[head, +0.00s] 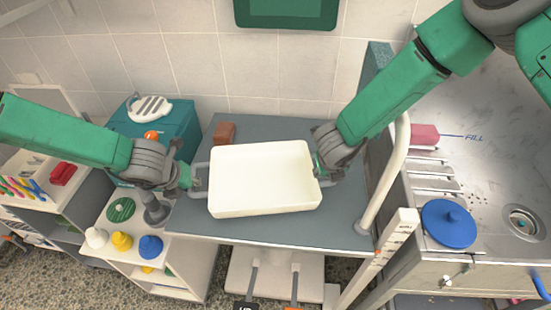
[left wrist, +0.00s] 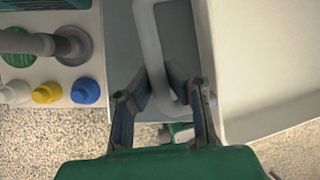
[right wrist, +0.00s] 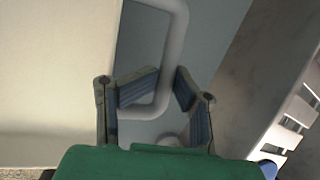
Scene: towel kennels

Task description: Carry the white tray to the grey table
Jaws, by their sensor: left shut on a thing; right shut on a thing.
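The white tray (head: 262,178) is level and empty over the grey table (head: 290,232); I cannot tell whether it touches the tabletop. My left gripper (head: 190,177) is at the tray's left end, shut on its grey handle (left wrist: 148,45). The tray's wall shows at the right of the left wrist view (left wrist: 265,70). My right gripper (head: 321,168) is at the tray's right end, shut on the other handle (right wrist: 176,45). The tray fills the left of the right wrist view (right wrist: 50,75). In the head view the right gripper partly hides its handle.
A brown block (head: 225,132) lies on the table behind the tray. A white rail (head: 387,180) and a steel sink counter (head: 490,180) with a blue lid (head: 448,224) stand at the right. A teal bin (head: 185,125) and a white shelf with coloured bottles (head: 122,241) stand left.

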